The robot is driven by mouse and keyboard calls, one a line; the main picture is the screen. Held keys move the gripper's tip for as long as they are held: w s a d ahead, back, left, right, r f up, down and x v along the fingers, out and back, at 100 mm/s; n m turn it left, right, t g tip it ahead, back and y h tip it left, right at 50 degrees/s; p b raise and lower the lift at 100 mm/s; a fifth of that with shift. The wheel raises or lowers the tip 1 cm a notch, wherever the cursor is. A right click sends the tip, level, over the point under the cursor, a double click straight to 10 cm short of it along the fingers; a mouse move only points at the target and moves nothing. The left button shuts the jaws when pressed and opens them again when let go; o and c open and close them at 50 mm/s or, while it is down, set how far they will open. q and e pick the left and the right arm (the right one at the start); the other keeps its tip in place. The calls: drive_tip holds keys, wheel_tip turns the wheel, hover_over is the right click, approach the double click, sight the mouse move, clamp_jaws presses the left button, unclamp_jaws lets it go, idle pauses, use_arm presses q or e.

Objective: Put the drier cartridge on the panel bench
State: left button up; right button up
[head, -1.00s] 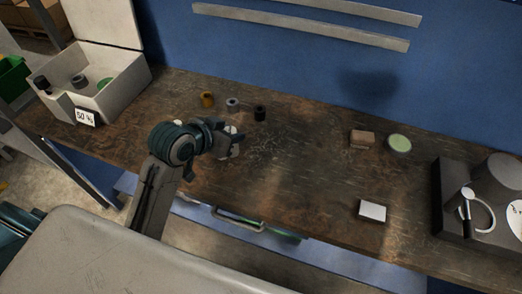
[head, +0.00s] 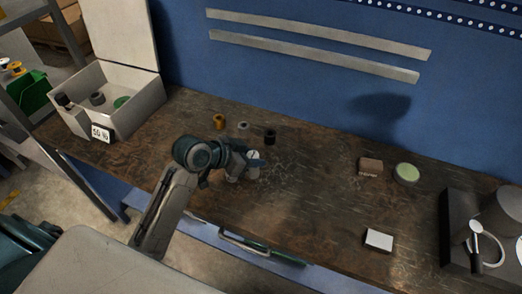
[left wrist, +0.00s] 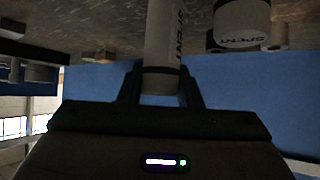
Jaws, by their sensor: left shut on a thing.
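My left gripper (head: 250,162) is shut on a white cylinder (head: 254,169) marked SPENT, low over the middle of the worn brown bench (head: 310,205). The held cylinder (left wrist: 162,45) runs out between the fingers in the left wrist view. A second white cylinder (left wrist: 240,25), also marked SPENT, is beside it there, apart from the fingers. I cannot tell whether the held cylinder touches the bench. My right gripper is not in view.
Orange (head: 219,121), grey (head: 243,126) and black (head: 270,136) small cylinders stand behind my gripper. An open white box (head: 140,105) is at left. A brown block (head: 370,166), green disc (head: 406,173), white block (head: 379,240) and dark apparatus (head: 462,215) are right. Bench between is clear.

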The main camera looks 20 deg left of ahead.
use_arm(q)
drive_tip(key=w+f, duration=0.1)
drive_tip(key=w+f+p, duration=0.1)
drive_tip(key=w, duration=0.1)
drive_tip(key=w+f+p, duration=0.1)
drive_tip(key=shift+w+d+f, duration=0.2)
drive_tip(key=shift+w+f, duration=0.1)
drive_tip(key=shift+w, duration=0.1)
drive_tip(key=shift+f, duration=0.2)
drive_tip(key=o, duration=0.9)
drive_tip(key=shift+f, duration=0.1)
drive_tip(key=shift+o, duration=0.3)
